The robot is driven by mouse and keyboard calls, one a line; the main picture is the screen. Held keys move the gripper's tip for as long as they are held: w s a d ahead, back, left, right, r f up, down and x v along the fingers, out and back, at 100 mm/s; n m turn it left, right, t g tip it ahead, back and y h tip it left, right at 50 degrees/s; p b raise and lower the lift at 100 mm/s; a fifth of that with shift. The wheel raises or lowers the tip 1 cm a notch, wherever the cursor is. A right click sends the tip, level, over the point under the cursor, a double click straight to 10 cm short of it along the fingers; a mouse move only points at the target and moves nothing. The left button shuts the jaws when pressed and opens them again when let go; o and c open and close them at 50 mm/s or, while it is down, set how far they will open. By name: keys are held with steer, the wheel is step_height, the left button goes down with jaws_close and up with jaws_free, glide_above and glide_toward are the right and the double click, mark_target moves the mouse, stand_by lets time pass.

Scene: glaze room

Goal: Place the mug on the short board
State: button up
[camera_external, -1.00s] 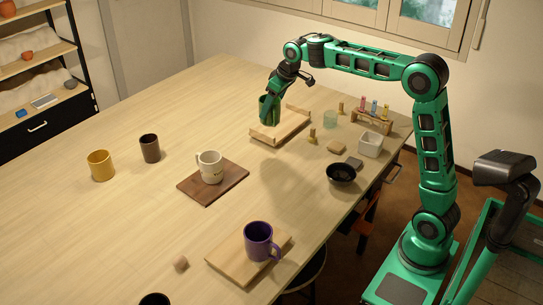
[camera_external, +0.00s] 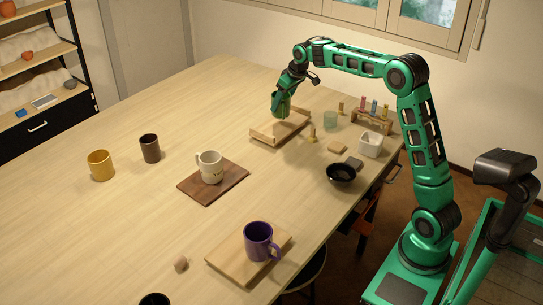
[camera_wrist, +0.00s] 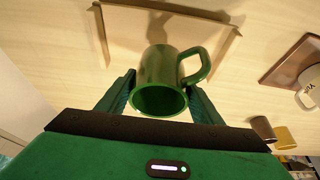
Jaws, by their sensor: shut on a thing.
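My gripper (camera_external: 280,108) is shut on a green mug (camera_wrist: 158,68), whose handle points right in the wrist view. In the external view the green mug is hard to tell from my green fingers. The mug is held above a pale wooden board with raised ends (camera_external: 263,138), which also shows behind the mug in the wrist view (camera_wrist: 120,38). A flat light board (camera_external: 226,261) at the front bears a purple mug (camera_external: 258,240). A dark brown board (camera_external: 203,194) bears a cream mug (camera_external: 210,168). I cannot tell which board is the short one.
A yellow mug (camera_external: 101,165) and a dark brown cup (camera_external: 150,148) stand at the left. A black bowl (camera_external: 341,174), a white container (camera_external: 371,144), a glass (camera_external: 330,119) and a tube rack (camera_external: 372,121) stand near the right edge. The far left tabletop is clear.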

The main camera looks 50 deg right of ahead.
steer(key=shift+f, duration=2)
steer(key=o, duration=1.3)
steer(key=shift+f, duration=0.15)
steer(key=shift+c, duration=0.2)
steer(key=v, duration=1.2)
steer(key=s+a+f+m+g, duration=0.1)
steer(key=s+f, duration=0.4)
steer(key=s, duration=1.1)
steer(key=s+a+f+m+g, duration=0.1)
steer(key=s+f, duration=0.4)
steer(key=s, duration=1.2)
steer(key=s+a+f+m+g, duration=0.1)
steer(key=s+f+m, duration=0.3)
steer(key=s, duration=1.3)
steer(key=shift+s+f+g, duration=0.2)
steer(key=shift+f+g, duration=0.5)
